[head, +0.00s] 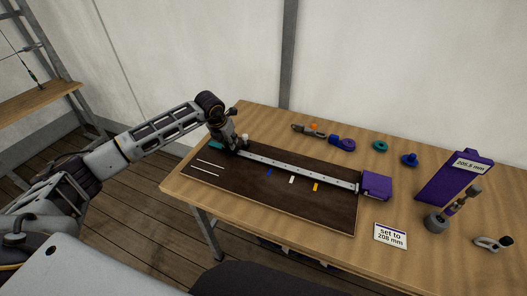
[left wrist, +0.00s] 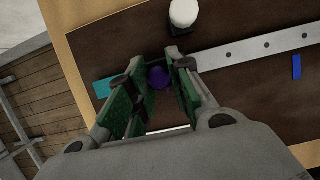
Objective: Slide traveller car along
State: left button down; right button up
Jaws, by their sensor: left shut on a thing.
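A pale metal track (head: 300,171) with holes runs along a dark board (head: 235,180) to a purple end block (head: 376,186) at the right. My left gripper (head: 233,146) is at the track's left end. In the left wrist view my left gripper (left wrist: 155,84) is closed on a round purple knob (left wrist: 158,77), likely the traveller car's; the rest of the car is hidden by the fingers. A white knob (left wrist: 183,12) on a dark base stands just beyond. A teal piece (left wrist: 105,88) lies at the left. My right gripper is not in view.
A "set to 208 mm" card (head: 390,236) lies in front; a purple display (head: 455,178) seems to read 205.8 mm. Several fittings lie behind and right of the board.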

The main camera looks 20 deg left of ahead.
pick_arm(q)
jog(key=shift+s+d+b, duration=0.15)
jog(key=shift+d+b, duration=0.05)
jog(key=shift+d, duration=1.8)
jog(key=shift+s+d+b, duration=0.15)
jog(key=shift+d+b, duration=0.1)
jog(key=shift+d, duration=1.8)
jog(key=shift+s+d+b, duration=0.15)
jog(key=shift+d+b, duration=0.05)
jog(key=shift+d, duration=1.8)
jog(key=shift+s+d, duration=0.15)
jog(key=shift+d, duration=1.45)
jog(key=shift+s+d+b, duration=0.1)
jog(key=shift+d+b, duration=0.6)
jog(key=shift+d, duration=1.1)
jog(key=c, duration=1.2)
grip_release()
jog(key=shift+s, duration=0.1)
jog(key=shift+a+r, duration=0.1)
jog(key=v, duration=1.2)
